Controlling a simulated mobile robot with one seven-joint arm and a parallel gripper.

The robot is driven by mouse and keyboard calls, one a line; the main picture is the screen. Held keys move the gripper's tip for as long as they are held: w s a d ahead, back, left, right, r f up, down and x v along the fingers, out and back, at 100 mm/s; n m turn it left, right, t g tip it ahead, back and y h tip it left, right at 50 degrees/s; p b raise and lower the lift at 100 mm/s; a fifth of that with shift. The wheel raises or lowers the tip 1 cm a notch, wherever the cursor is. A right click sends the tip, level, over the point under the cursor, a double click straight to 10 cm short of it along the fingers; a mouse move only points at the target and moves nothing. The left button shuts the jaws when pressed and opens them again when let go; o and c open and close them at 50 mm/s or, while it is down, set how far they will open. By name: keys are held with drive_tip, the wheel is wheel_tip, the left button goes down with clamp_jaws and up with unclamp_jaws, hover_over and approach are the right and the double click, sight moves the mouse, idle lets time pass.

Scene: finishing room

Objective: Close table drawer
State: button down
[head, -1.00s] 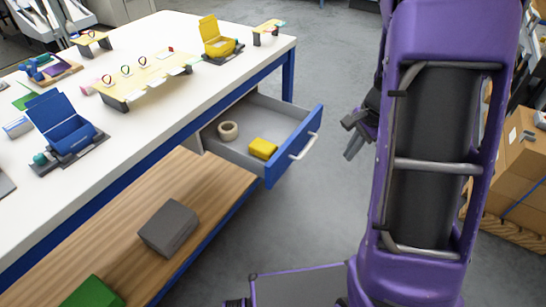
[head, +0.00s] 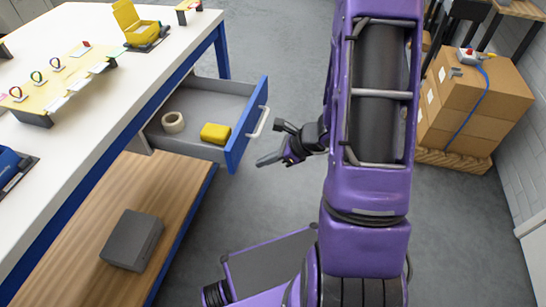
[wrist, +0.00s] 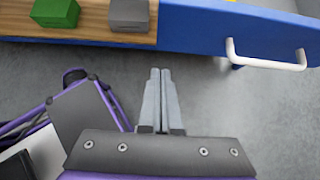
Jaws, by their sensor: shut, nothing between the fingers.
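The table drawer (head: 196,151) is pulled out from under the white-topped table (head: 60,190). Its blue front (head: 246,135) carries a white bar handle (head: 259,122). A roll of tape (head: 173,122) and a yellow block (head: 215,133) lie inside. My gripper (head: 265,161) is shut and empty, to the right of the drawer front and apart from it. In the wrist view, the shut fingers (wrist: 156,75) point toward the blue drawer front (wrist: 220,30); the handle (wrist: 265,60) is ahead and to the right.
The wooden lower shelf (head: 80,240) holds a grey box (head: 132,240); a green box (wrist: 56,12) shows in the wrist view. Stacked cardboard boxes (head: 470,105) stand at the right on a pallet. Grey floor (head: 290,60) is clear beyond the drawer.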

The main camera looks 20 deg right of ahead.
sight(234, 165)
drive_tip(key=shift+w+a+f, duration=0.4)
drive_tip(key=shift+w+a, duration=0.25)
drive_tip(key=shift+a, duration=0.2)
drive_tip(key=shift+w+a+f, duration=0.4)
drive_tip(key=shift+w+a, duration=0.2)
drive_tip(key=shift+a, duration=0.3)
drive_tip(key=shift+w+a+f, duration=0.4)
drive_tip(key=shift+w+a, duration=0.25)
drive_tip(key=shift+a, duration=0.2)
drive_tip(key=shift+w, duration=0.1)
